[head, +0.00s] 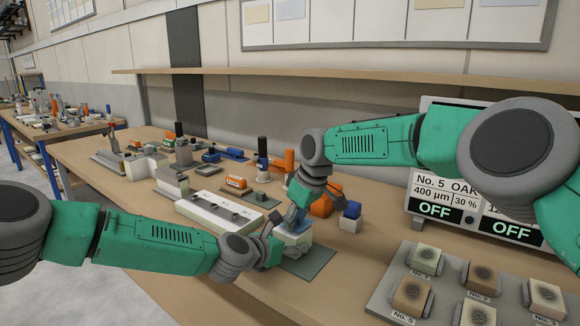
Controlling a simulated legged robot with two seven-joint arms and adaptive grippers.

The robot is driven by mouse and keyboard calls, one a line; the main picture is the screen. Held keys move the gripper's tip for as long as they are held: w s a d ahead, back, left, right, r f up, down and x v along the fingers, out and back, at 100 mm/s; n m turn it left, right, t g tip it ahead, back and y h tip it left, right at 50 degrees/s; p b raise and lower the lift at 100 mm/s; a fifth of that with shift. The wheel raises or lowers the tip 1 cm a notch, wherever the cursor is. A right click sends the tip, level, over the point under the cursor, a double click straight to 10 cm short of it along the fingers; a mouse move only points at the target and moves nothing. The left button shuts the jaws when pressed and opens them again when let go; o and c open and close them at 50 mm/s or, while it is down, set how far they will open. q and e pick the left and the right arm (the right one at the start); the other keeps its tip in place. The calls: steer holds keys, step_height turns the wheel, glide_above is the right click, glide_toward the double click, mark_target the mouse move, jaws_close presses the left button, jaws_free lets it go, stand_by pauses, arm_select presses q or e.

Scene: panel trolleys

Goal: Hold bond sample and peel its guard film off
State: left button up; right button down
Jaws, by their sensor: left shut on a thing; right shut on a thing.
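The bond sample (292,243) is a small pale block at the middle of the bench, over a grey-green mat (314,262). A blue patch, seemingly the guard film (297,227), shows on its top. My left gripper (274,243) comes in from the left and is shut on the sample's near-left side. My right gripper (297,212) points down from above and is shut on the film at the sample's top. The fingers hide much of the film, and I cannot tell how far it is lifted. Whether the sample touches the mat is also unclear.
A white fixture (215,213) lies left of the sample. An orange tool (322,207) and a blue-and-white block (351,217) stand behind it to the right. A grey tray (400,285) of numbered samples is at front right, below a display (437,195) reading OFF. The bench front is clear.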

arm_select(q)
steer(key=shift+f, duration=0.15)
arm_select(e)
steer(key=shift+w+a+r, duration=0.1)
steer(key=shift+w+r, duration=0.05)
steer(key=shift+r, duration=0.55)
steer(key=shift+w+a+r, duration=0.1)
steer(key=shift+r, duration=0.6)
arm_select(q)
steer(key=shift+s, duration=0.1)
arm_select(e)
steer(key=shift+w+r, duration=0.25)
steer(key=shift+r, duration=0.5)
steer(key=shift+w+r, duration=0.2)
steer(key=shift+r, duration=0.6)
steer(key=shift+w+r, duration=0.25)
steer(key=shift+r, duration=0.5)
arm_select(q)
steer(key=o, duration=1.7)
